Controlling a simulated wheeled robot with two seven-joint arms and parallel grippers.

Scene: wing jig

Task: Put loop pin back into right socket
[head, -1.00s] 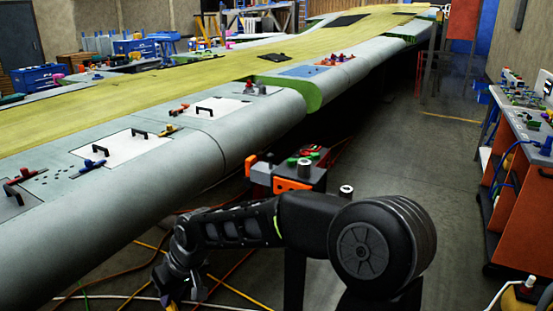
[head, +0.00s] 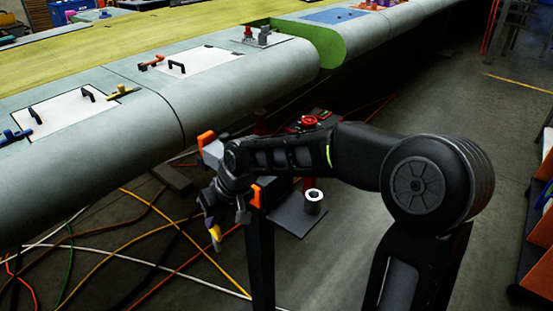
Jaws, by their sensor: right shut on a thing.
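My right gripper (head: 213,218) hangs low at the end of my right arm, left of the picture's middle, with its fingers pointing down. It is shut on a small yellow piece (head: 216,234), which I take to be the loop pin; the fingers hide most of it, and no loop is clear. A grey round socket with a bright rim (head: 314,196) stands on a dark plate to the right of the gripper, clear of it. I cannot tell whether this is the right socket. My left gripper is out of view.
A stand with orange clamps (head: 207,139) and a red knob (head: 310,122) is partly hidden behind my right arm. The long grey wing (head: 110,165) with white panels runs along the left. Cables (head: 150,235) cross the floor. An orange cart edge (head: 545,225) is at far right.

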